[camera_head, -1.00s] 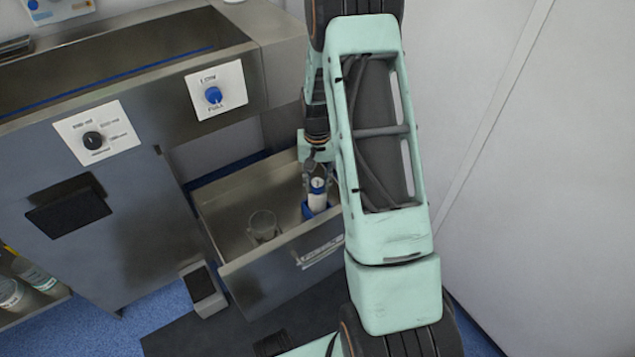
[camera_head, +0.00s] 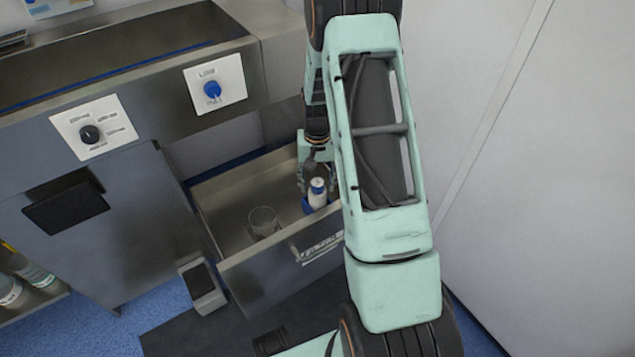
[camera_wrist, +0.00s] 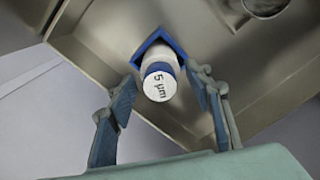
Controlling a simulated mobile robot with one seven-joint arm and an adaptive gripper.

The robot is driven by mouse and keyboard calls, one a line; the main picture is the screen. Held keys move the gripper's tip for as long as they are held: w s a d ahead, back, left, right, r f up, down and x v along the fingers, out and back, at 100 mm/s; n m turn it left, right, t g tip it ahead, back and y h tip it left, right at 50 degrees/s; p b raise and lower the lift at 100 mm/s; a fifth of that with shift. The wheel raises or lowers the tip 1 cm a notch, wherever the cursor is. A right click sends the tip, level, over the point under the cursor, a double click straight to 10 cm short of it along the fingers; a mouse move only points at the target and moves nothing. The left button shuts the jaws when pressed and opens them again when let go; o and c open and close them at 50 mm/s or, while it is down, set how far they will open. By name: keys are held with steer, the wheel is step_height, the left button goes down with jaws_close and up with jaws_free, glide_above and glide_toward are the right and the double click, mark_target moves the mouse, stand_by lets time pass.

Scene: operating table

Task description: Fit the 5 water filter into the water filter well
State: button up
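The white water filter (camera_head: 317,194) with a blue band stands in the blue square well (camera_head: 307,207) in the right part of the open drawer. In the wrist view the filter (camera_wrist: 160,84) shows its round end marked "5 µm". The blue well (camera_wrist: 150,48) surrounds its far part; its seating depth is hidden. My gripper (camera_wrist: 163,88) is open, its two fingers on either side of the filter with gaps between. In the head view my gripper (camera_head: 317,176) is just above and behind the filter, partly hidden by my arm.
A clear glass (camera_head: 262,221) stands in the metal drawer (camera_head: 225,200), left of the well. The drawer's front wall (camera_head: 275,268) is close to the filter. The cabinet's counter edge (camera_head: 190,120) with knobs lies above and left. A plain wall is on the right.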

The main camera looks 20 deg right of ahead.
step_height(320, 180, up, 12)
stand_by(0.6)
stand_by(0.4)
